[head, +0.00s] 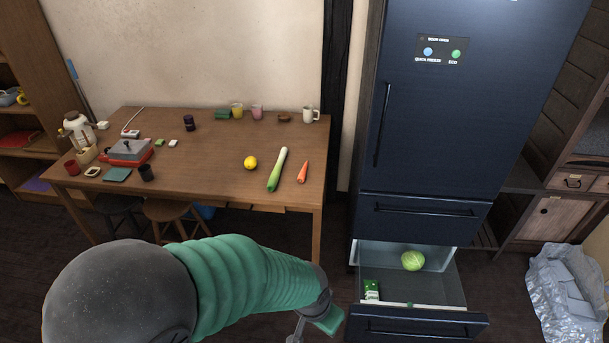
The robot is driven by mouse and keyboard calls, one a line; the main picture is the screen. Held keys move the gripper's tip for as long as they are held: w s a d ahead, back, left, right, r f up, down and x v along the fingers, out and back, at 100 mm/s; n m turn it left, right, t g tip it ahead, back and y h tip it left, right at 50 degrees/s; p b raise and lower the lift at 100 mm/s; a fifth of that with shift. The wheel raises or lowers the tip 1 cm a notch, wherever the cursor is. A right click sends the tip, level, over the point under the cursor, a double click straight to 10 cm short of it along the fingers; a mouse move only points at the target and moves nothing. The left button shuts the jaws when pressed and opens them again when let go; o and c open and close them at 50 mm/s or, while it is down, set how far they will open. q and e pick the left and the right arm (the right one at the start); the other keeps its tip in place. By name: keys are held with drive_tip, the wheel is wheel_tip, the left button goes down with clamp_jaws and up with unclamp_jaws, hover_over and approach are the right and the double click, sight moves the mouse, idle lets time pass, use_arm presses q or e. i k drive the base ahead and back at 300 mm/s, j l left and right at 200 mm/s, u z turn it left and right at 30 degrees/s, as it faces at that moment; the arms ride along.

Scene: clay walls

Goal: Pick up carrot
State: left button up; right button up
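The orange carrot (303,172) lies on the wooden table (225,190) near its right end, just right of a long leek (277,170). My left arm comes in from the lower left, and its gripper (314,329) is at the bottom edge of the head view, in front of the table and well apart from the carrot. The gripper's tips are partly cut off, so its opening is unclear. My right gripper is not in view.
A lemon (250,162) lies left of the leek, and cups (257,112) stand behind. A dark blue fridge (450,110) stands at the right. Its lower drawer (420,324) is pulled out, holding a cabbage (412,260) and a green-white carton (371,290). Stools (171,211) stand under the table.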

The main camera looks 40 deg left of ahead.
sight(301, 178)
drive_tip(key=i+j, duration=0.2)
drive_tip(key=j, duration=0.25)
drive_tip(key=i+j, duration=0.2)
drive_tip(key=j, duration=0.2)
drive_tip(key=i+j+u, duration=0.1)
drive_tip(key=j, duration=0.35)
drive_tip(key=i+j, duration=0.25)
drive_tip(key=j, duration=0.2)
drive_tip(key=i+j, duration=0.2)
drive_tip(key=j, duration=0.2)
drive_tip(key=i+j+u, duration=0.1)
drive_tip(key=j, duration=0.35)
drive_tip(key=i+j, duration=0.55)
drive_tip(key=j, duration=0.25)
drive_tip(key=u, duration=0.05)
